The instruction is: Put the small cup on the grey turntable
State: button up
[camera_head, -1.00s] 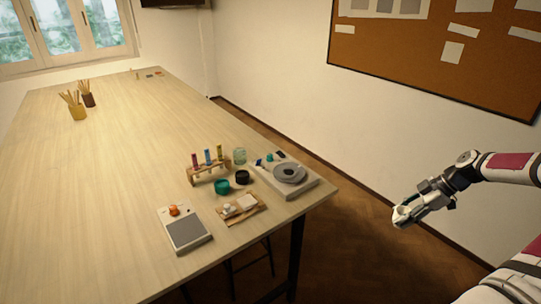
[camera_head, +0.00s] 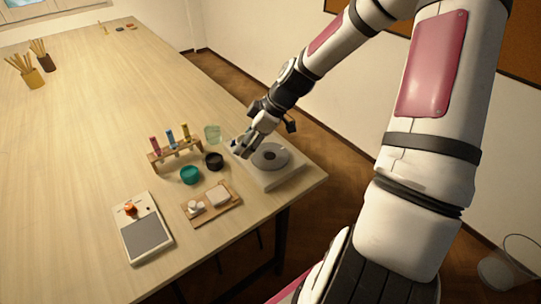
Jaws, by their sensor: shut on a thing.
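The grey turntable (camera_head: 284,153) is a round disc with a darker centre, set in a pale square base (camera_head: 276,180) at the table's right corner. My gripper (camera_head: 241,148) is at the back left corner of this base, left of the disc. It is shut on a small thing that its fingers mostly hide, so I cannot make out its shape. I cannot pick out the small cup for certain. A black round pot (camera_head: 214,161) and a teal round pot (camera_head: 190,175) stand left of the base.
A wooden rack (camera_head: 175,158) with coloured tubes and a greenish glass (camera_head: 212,134) stand close to my gripper. A wooden board (camera_head: 211,210) with white pieces and a scale (camera_head: 146,238) with an orange item lie nearer.

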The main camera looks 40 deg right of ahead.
jog(key=s+a, duration=0.3)
jog(key=a, duration=0.4)
send_near(260, 154)
jog(key=shift+w+a+r+m, duration=0.1)
jog(key=shift+w+a+m, duration=0.15)
jog(key=shift+a, duration=0.25)
jog(key=shift+w+a+m, duration=0.15)
jog(key=shift+w+a, duration=0.25)
jog(key=shift+a, duration=0.1)
jog(key=shift+f+p, duration=0.4)
jog(key=shift+f, duration=1.3)
jog(key=shift+f, duration=0.1)
jog(key=o, duration=1.3)
jog(key=shift+f, duration=0.1)
jog(key=shift+c, duration=0.2)
